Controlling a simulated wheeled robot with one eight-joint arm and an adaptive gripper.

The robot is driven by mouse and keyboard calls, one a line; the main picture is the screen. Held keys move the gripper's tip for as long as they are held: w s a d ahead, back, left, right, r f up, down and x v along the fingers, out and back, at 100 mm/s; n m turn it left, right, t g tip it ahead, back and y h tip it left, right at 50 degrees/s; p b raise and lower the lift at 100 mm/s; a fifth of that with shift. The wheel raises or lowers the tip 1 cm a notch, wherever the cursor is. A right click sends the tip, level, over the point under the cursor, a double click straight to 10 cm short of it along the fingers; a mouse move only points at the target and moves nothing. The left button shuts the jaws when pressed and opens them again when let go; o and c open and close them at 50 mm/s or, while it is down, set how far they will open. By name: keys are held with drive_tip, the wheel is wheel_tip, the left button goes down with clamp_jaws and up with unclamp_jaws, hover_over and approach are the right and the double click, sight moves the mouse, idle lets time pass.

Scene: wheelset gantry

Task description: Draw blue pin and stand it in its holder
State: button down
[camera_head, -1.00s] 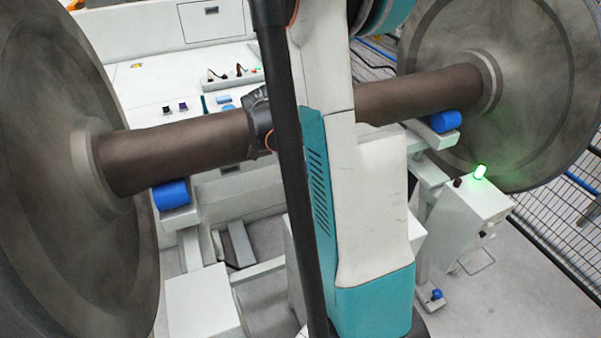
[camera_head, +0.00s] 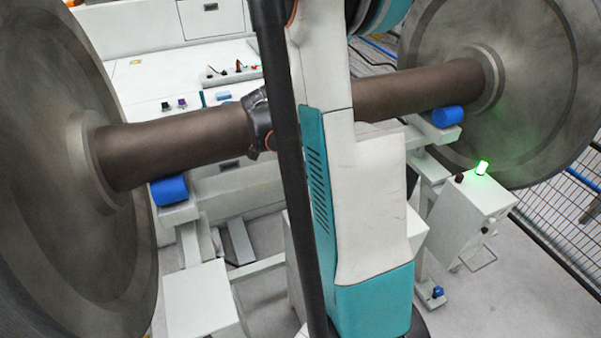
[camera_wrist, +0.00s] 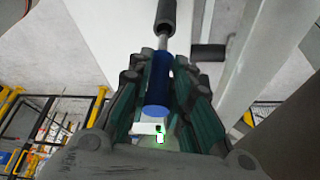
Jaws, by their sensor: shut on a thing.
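In the wrist view, a blue pin (camera_wrist: 158,84) with a lighter blue end face lies between the fingers of my gripper (camera_wrist: 160,82), which is shut on it. A thin grey shank (camera_wrist: 163,43) runs from the pin's far end to a dark cylinder (camera_wrist: 166,14) at the top. I cannot tell whether the shank is inside that cylinder or only in line with it. In the head view my arm crosses the middle and my gripper is hidden. I cannot make out the pin's holder for certain in either view.
A wheelset axle (camera_head: 170,150) rests near blue rollers (camera_head: 170,190) between two large wheels (camera_head: 510,85). A white box with a lit green lamp (camera_head: 482,168) stands at right, by a mesh fence (camera_head: 560,225).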

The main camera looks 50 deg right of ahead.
drive_tip(key=shift+f, duration=0.15)
drive_tip(key=c, duration=1.4)
unclamp_jaws()
drive_tip(key=shift+o, duration=0.2)
drive_tip(key=v, duration=1.2)
